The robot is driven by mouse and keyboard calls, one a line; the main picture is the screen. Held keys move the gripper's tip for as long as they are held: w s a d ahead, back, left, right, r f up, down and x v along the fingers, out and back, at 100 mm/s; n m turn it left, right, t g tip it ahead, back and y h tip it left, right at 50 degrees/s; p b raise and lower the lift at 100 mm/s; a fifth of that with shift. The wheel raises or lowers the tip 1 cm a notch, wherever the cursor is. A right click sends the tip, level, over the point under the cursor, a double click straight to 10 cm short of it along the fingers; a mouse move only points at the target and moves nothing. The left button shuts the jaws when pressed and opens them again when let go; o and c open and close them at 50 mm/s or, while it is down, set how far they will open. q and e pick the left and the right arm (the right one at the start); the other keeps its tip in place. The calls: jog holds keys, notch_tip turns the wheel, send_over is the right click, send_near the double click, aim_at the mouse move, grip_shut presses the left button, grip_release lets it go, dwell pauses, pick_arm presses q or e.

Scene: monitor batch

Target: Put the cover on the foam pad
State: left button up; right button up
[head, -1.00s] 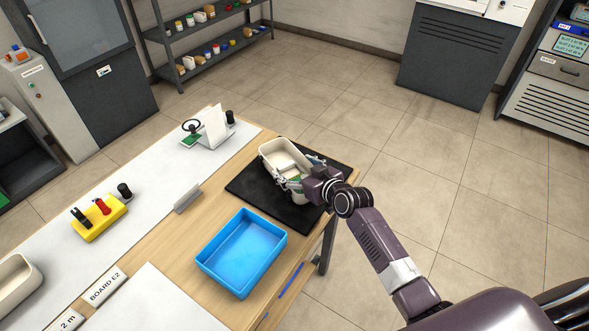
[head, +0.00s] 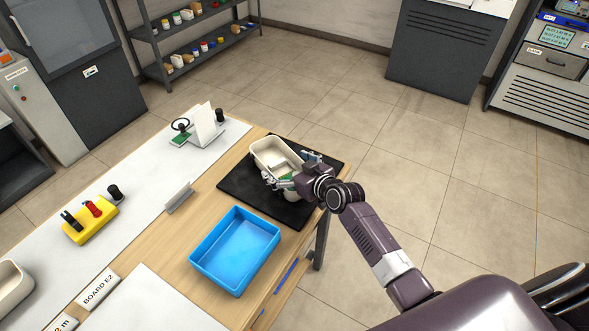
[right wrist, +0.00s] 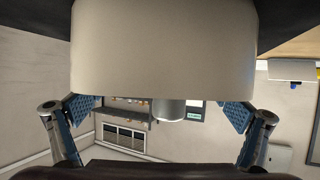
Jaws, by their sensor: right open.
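The cover appears to be the cream, hollow, box-like shell (head: 262,149) on the black foam pad (head: 238,188) at the table's far right corner. Its hollow side faces up. My right gripper (head: 289,169) is open at the shell's near right side, with its fingers spread. In the right wrist view a large cream surface (right wrist: 165,50) fills the top, between and above the open blue-padded fingers (right wrist: 158,114). I cannot tell whether they touch it. The gripper hides part of the shell's near side. My left gripper is not in view.
A blue tray (head: 207,241) stands in front of the pad. A yellow holder (head: 91,228), a grey sign bracket (head: 179,197) and a white stand with a green base (head: 204,124) are further left. Another cream tray (head: 28,286) is at the left edge.

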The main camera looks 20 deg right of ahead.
jog(key=v, duration=1.2)
jog(key=shift+b, duration=0.3)
jog(key=shift+f, duration=0.15)
